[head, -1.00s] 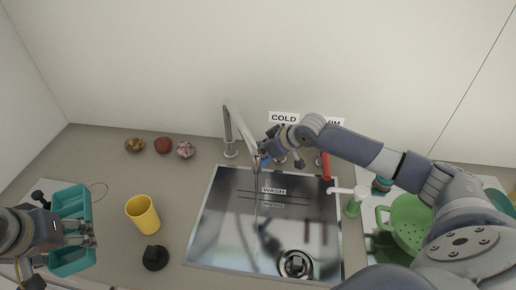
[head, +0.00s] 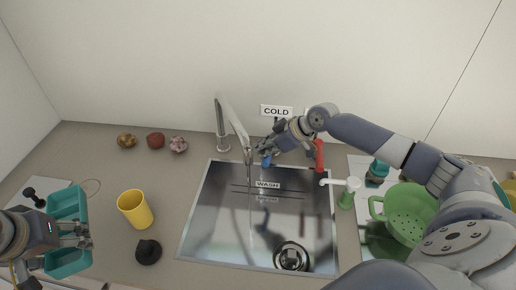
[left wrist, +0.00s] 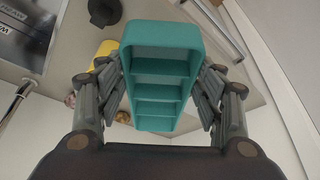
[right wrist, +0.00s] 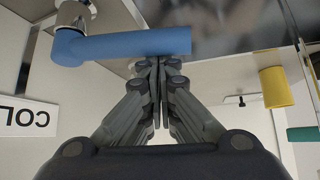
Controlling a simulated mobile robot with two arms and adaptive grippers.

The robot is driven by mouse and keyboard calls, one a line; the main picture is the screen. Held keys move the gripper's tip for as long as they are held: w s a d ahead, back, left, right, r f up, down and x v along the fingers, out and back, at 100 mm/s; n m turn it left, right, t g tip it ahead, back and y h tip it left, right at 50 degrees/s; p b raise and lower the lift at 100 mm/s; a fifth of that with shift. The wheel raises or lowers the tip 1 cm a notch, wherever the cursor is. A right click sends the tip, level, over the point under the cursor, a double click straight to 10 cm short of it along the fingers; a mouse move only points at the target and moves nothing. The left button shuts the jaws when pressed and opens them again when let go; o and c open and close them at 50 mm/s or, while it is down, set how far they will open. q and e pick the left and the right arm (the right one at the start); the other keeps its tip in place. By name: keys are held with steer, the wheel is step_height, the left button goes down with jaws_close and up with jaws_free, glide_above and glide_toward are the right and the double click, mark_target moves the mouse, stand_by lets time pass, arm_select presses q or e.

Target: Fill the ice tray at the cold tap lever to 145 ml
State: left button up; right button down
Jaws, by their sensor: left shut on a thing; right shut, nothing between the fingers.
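The teal ice tray (head: 68,203) is at the left of the head view, and its compartments face the camera in the left wrist view (left wrist: 160,68). My left gripper (head: 80,235) is shut on it, with a finger set on each side. The blue cold tap lever (right wrist: 125,44) shows in the right wrist view, below the COLD sign (head: 277,111). My right gripper (right wrist: 158,62) is shut and empty, its tips close by the lever; I cannot tell whether they touch. The silver faucet (head: 222,120) stands behind the sink, with a thin streak below its spout.
The sink (head: 255,235) fills the middle of the counter. A red lever (head: 319,155) stands right of the blue one. A yellow cup (head: 135,210) and a black knob-like thing (head: 148,252) stand left of the sink. A green colander (head: 408,212) and a soap pump (head: 347,195) are at right.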

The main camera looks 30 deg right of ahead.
arm_select(q)
steer(key=shift+r, duration=0.15)
arm_select(e)
steer(key=shift+s+d, duration=0.4)
steer(key=shift+s, duration=0.2)
steer(key=shift+f, duration=0.1)
